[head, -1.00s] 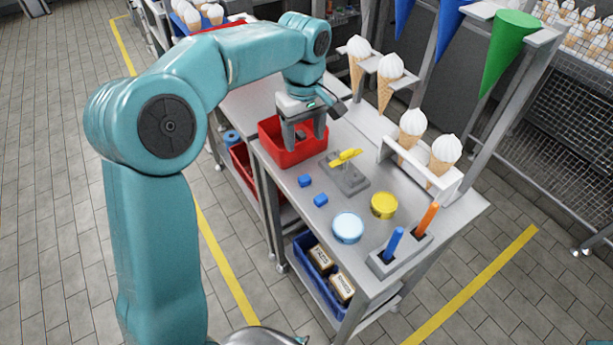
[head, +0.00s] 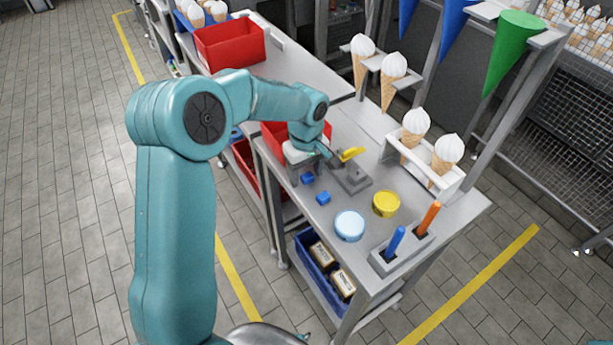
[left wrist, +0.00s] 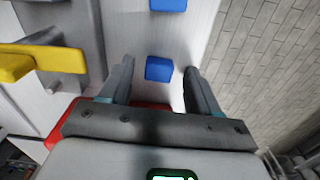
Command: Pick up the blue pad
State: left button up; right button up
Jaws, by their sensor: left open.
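Two small blue pads lie on the grey table: one (head: 308,178) close to my gripper and one (head: 323,198) a little nearer the front. My left gripper (head: 303,164) is over the table in front of the red bin, its fingers mostly hidden in the head view. In the left wrist view, the open, empty fingers (left wrist: 158,72) point at the near blue pad (left wrist: 158,68), which appears between the fingertips. I cannot tell the height left above it. The second pad (left wrist: 168,4) shows at the top edge there. My right gripper is not in view.
A grey fixture with a yellow lever (head: 352,154) stands just right of the gripper. A red bin (head: 272,135) is behind it. A light-blue round lid (head: 349,226), a yellow round piece (head: 386,203) and a holder with blue and orange handles (head: 402,256) are toward the front.

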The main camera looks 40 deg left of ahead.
pick_arm(q)
jog(key=shift+w+d, duration=0.1)
jog(key=c, duration=1.1)
notch_tip(320, 180, up, 19)
notch_tip(320, 180, up, 6)
jog(key=p, duration=0.6)
send_over(307, 175)
dwell(0.3)
